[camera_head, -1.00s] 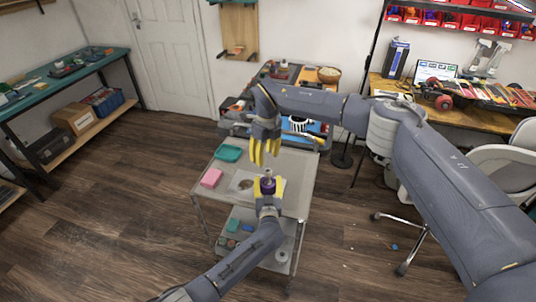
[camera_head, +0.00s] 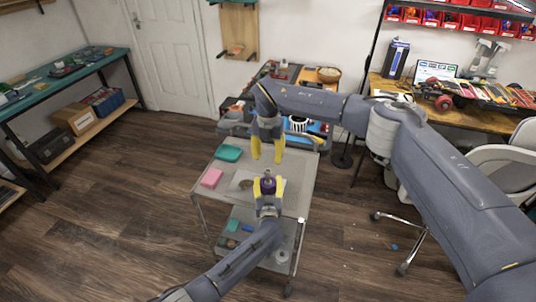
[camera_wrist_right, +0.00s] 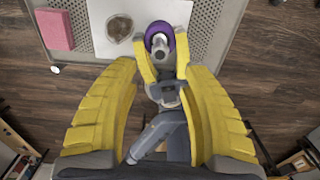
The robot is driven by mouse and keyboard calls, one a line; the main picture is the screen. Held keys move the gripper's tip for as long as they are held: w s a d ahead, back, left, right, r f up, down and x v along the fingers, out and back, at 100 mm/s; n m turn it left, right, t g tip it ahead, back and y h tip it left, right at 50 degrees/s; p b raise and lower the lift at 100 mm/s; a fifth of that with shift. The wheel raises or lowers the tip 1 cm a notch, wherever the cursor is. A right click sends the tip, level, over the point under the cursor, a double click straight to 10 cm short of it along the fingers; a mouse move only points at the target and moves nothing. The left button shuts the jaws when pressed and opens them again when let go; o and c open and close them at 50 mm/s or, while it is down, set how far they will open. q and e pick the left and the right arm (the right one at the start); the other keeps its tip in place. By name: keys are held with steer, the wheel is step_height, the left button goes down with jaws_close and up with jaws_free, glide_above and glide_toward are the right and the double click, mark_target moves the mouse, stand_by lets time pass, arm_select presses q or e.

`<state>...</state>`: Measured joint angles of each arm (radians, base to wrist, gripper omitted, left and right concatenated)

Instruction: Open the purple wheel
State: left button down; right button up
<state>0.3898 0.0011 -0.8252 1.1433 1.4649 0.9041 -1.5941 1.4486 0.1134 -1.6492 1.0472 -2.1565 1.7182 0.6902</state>
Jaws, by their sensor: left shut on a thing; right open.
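The purple wheel (camera_head: 268,185) is held above the grey cart by my left gripper (camera_head: 268,188), which is shut on it with yellow fingers at its sides. A grey metal axle end sticks up from the wheel. In the right wrist view the purple wheel (camera_wrist_right: 160,34) shows as a purple ring around this metal part, between the left gripper's fingers. My right gripper (camera_head: 267,154) is open and empty, pointing down above the wheel and apart from it. Its wide yellow fingers frame the right wrist view (camera_wrist_right: 162,110). The lower side of the wheel is hidden.
The grey cart (camera_head: 222,182) carries a teal box (camera_head: 229,153), a pink block (camera_head: 212,178) and a white sheet (camera_head: 238,184) with a small round dish (camera_wrist_right: 120,27). A workbench (camera_head: 500,115) stands at right, with a chair (camera_head: 496,165) before it.

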mark_target(268, 171)
steer(key=shift+f, duration=3.9)
jaws_close()
steer(key=n, duration=0.5)
steer(key=shift+n, duration=0.3)
steer(key=shift+r, duration=0.25)
